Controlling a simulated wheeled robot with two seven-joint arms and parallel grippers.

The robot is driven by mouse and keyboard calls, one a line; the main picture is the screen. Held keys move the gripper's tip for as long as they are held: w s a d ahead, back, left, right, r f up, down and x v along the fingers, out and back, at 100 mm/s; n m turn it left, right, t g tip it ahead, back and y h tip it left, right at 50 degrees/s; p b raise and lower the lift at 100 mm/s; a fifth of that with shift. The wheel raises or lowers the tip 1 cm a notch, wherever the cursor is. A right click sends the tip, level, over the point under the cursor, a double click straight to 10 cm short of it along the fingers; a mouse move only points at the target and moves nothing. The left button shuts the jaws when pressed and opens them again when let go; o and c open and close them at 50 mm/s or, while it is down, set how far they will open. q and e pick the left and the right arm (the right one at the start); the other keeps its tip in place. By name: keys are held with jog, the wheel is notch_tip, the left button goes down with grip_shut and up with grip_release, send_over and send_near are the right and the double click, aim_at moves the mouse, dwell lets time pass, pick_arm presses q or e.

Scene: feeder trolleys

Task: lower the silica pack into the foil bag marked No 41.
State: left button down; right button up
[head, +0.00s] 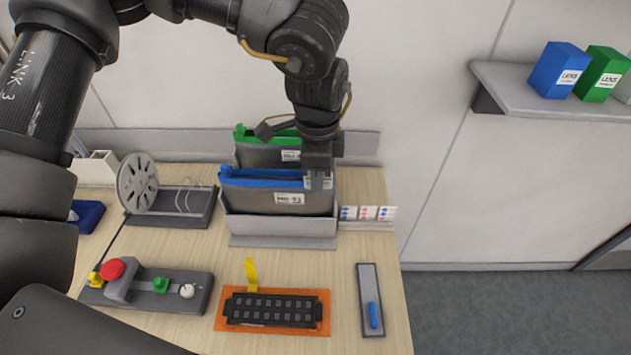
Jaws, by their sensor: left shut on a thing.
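A grey foil bag with a blue top edge (265,199) stands upright in the front of a grey rack (282,227). Its small white label looks like No 41, though the print is blurred. A second bag with a green top edge (256,155) stands behind it; its label is too small to read. My left gripper (318,182) points down at the right end of the blue-edged bag's mouth. It is shut on a small pale thing, likely the silica pack, mostly hidden by the fingers. I cannot tell whether it is inside the bag. My right gripper is out of view.
On the table are a reel stand (170,214), a control box with a red button (155,289), an orange mat with a black tray (322,324) and a grey strip with a blue piece (367,283). Small cards (367,213) stand right of the rack. A wall shelf (510,94) holds boxes.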

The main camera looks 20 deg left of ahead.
pick_arm(q)
jog(key=w, duration=0.2)
jog(key=w+a+p, duration=0.1)
jog(key=w, duration=0.3)
jog(key=shift+w+a+f, duration=0.3)
jog(key=shift+a, duration=0.05)
jog(key=shift+w+a+f+b, duration=0.1)
jog(key=shift+w+f+b, duration=0.1)
jog(key=shift+f, duration=0.25)
jog(key=shift+w+f+b, duration=0.1)
jog(key=shift+f+b, duration=0.1)
jog(key=shift+f, duration=0.55)
jog(key=shift+r, duration=0.25)
jog(key=shift+f, duration=0.15)
jog(key=shift+s+f+b, duration=0.1)
jog(key=shift+f+b, duration=1.1)
jog(key=shift+f, duration=0.25)
jog(key=shift+s, duration=0.2)
